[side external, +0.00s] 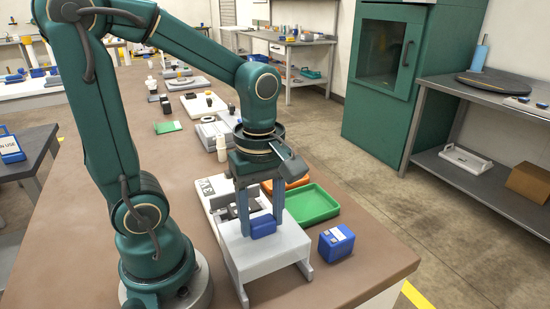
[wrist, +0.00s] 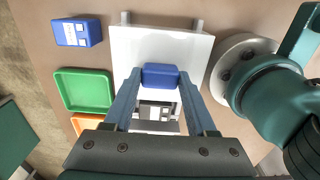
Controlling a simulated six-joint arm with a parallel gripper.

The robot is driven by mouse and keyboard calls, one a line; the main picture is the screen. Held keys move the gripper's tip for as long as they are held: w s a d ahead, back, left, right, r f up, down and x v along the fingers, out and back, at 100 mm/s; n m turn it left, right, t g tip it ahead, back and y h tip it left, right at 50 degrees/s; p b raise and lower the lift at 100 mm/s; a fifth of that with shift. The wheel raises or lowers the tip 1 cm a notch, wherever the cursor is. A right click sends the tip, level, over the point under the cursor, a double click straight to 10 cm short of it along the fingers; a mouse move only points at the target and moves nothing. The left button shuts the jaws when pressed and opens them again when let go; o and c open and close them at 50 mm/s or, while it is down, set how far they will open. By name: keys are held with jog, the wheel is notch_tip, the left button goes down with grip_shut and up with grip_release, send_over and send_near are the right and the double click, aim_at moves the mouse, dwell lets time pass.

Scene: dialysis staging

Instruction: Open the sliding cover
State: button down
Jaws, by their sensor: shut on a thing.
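The sliding cover is a white flat panel (side external: 265,258) with a blue block-shaped handle (side external: 262,229) on top. It also shows in the wrist view (wrist: 185,50), with the handle (wrist: 160,76) near its lower edge. My gripper (side external: 261,220) points down, with its two fingers shut on the handle's sides; the wrist view shows the fingers (wrist: 160,82) too. Beyond the cover, on the arm's side, a white base (side external: 207,192) with grey and dark parts (wrist: 155,110) is uncovered. My fingers hide some of it.
A blue labelled box (side external: 337,245) stands right of the cover. A green tray (side external: 312,205) and an orange tray (side external: 270,186) lie close by, behind it in the side view. The brown table (side external: 375,258) is bare near its front right edge.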

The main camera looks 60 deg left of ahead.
aim_at(266, 239)
jog(key=shift+d, duration=0.7)
jog(key=shift+c, duration=1)
grip_release()
jog(key=shift+r, duration=2.55)
jog(key=shift+r, duration=0.1)
